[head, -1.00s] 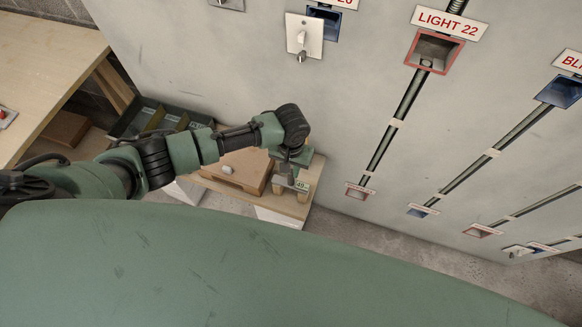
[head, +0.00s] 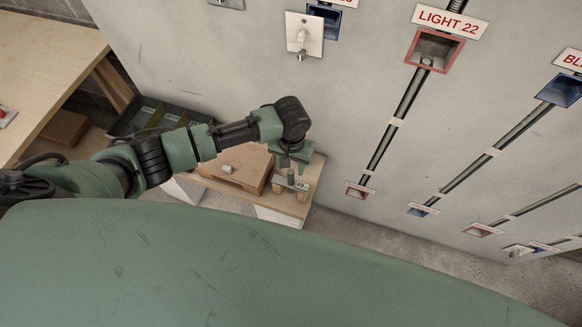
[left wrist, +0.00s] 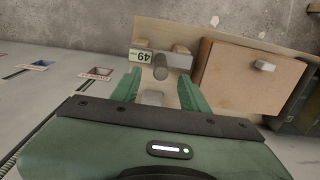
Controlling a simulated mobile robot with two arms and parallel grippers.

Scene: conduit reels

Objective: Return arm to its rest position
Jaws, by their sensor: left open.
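My left arm comes in from the left in the head view, bent down at the wrist. Its gripper (head: 288,168) hangs over the small wooden bench, above a wooden stand with a tag marked 49 (head: 301,186). In the left wrist view the two green fingers of the gripper (left wrist: 160,92) are apart. The stand's tag (left wrist: 143,56) and a grey cylinder (left wrist: 172,60) on the stand lie just beyond the fingertips. A small grey piece shows between the fingers; I cannot tell what it is. My right gripper is not in view.
A compartment tray (head: 150,115) and a wooden table (head: 45,60) are at the left. The pale wall (head: 240,60) carries LIGHT 22 (head: 447,20) and several conduits.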

